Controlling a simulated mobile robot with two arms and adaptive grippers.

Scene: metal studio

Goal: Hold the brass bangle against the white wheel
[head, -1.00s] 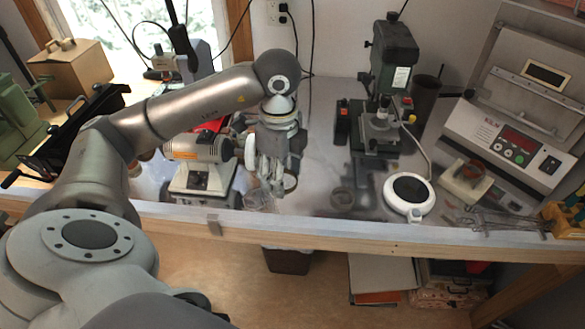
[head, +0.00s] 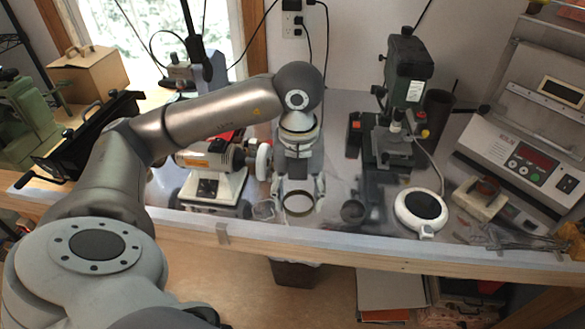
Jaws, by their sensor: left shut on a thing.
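The white wheel (head: 263,161) is on the right end of the orange and grey polishing motor (head: 212,168), which stands on a white base on the bench. My left gripper (head: 299,203) points down, just right of and nearer than the wheel. Its fingers are on either side of the brass bangle (head: 298,215), a thin ring whose round opening faces me, and are shut on it. The bangle appears apart from the wheel, below and right of it. How far it is above the bench is hard to tell. My right gripper is not in view.
A small dark cup (head: 352,212) is close right of the bangle. A round white device with a dark top (head: 421,210) and a drill press (head: 405,90) stand further right. A small clear item (head: 264,210) lies left of the gripper. The bench's front edge is near.

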